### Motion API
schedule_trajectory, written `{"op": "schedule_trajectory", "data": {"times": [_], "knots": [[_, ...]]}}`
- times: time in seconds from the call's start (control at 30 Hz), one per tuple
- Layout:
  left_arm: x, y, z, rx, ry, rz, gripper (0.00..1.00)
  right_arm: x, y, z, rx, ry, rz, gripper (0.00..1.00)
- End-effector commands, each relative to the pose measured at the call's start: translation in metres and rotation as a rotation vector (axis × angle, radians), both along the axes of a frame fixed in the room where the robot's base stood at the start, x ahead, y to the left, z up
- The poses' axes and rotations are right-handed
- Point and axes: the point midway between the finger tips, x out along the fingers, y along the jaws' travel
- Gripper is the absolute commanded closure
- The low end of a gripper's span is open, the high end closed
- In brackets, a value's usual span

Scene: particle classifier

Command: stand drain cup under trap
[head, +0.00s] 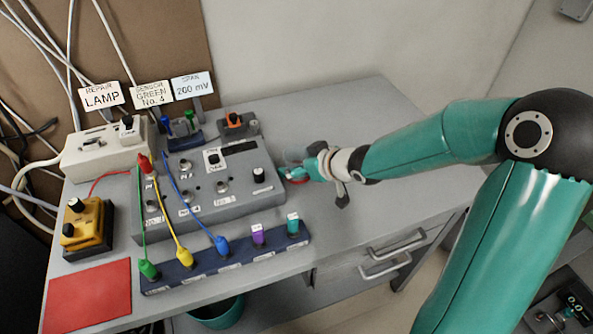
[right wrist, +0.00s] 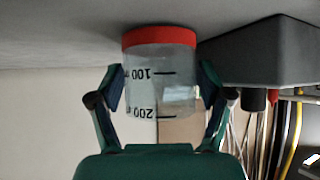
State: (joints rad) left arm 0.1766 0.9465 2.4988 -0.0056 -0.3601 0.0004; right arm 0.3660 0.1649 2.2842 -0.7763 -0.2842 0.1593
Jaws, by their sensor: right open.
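The drain cup (right wrist: 160,85) is clear, with a red band (right wrist: 159,37) at its base and 100 and 200 marks. It stands upright on the bench, as the upside-down right wrist view shows. In the head view the cup (head: 294,157) is small and partly hidden, just right of the grey control box. My right gripper (head: 303,167) is open, low over the bench. In the right wrist view its two fingers (right wrist: 160,90) are on either side of the cup; I cannot tell if they touch it. I cannot make out the trap. My left gripper is out of view.
The grey control box (head: 268,199) is close beside the cup. A blue socket strip (head: 190,276) with coloured plugs lies in front. A yellow-black box (head: 86,229) and red mat (head: 88,290) are at left. The bench (head: 370,120) is clear behind my right arm.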

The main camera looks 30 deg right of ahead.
Motion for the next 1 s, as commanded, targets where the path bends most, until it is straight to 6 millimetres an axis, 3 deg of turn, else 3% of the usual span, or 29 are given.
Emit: {"op": "schedule_trajectory", "data": {"times": [0.3,0.63,1.0], "knots": [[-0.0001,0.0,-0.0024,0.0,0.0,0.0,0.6,0.0053,0.0006,-0.0037,-0.001,0.0,-0.001,0.22],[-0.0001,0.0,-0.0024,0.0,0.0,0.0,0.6,0.0052,0.0006,-0.0035,-0.001,0.0,-0.001,0.76],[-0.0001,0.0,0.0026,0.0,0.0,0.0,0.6,0.0054,0.0006,0.0043,0.0,-0.001,-0.001,0.76]]}}
